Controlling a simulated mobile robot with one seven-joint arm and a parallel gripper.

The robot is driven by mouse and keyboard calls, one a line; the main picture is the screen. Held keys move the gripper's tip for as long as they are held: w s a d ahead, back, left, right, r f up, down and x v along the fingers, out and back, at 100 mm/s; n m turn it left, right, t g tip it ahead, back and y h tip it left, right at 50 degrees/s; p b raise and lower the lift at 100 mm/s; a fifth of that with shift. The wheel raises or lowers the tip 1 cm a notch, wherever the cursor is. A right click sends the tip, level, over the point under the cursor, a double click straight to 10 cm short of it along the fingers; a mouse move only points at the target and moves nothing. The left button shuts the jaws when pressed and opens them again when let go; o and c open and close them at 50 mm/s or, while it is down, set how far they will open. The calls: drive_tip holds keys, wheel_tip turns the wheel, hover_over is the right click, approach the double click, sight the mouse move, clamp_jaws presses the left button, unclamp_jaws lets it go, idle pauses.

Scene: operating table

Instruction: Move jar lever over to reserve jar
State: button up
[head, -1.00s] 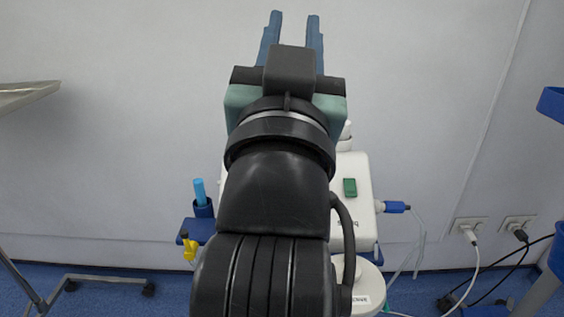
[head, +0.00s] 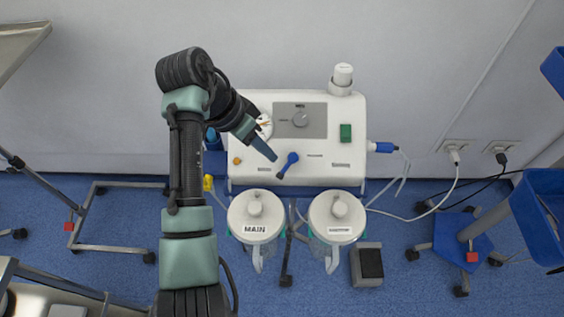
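The blue jar lever (head: 288,164) is on the front of the white suction unit (head: 340,108), above the gap between two lidded jars. Its narrow end slants down and left, towards the jar labelled MAIN (head: 255,210). The reserve jar (head: 338,209) stands to the right; its label is hard to read now. My gripper (head: 272,158) reaches in from the upper left, its blue fingertips just left of the lever. I cannot tell whether they touch it. The fingers overlap in this view, so their opening is hidden.
A dial panel (head: 312,120) and a green switch (head: 346,132) are on the unit. A white bottle (head: 342,78) stands at its back right. A blue plug (head: 383,147) with cables sticks out at the right. A blue cart (head: 545,215) is at far right. A pedal (head: 368,264) lies on the floor.

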sight(284, 169)
drive_tip(key=b+x, duration=0.1)
drive_tip(key=x, duration=0.9)
drive_tip(key=shift+c, duration=0.2)
clamp_jaws()
drive_tip(key=shift+r, duration=0.1)
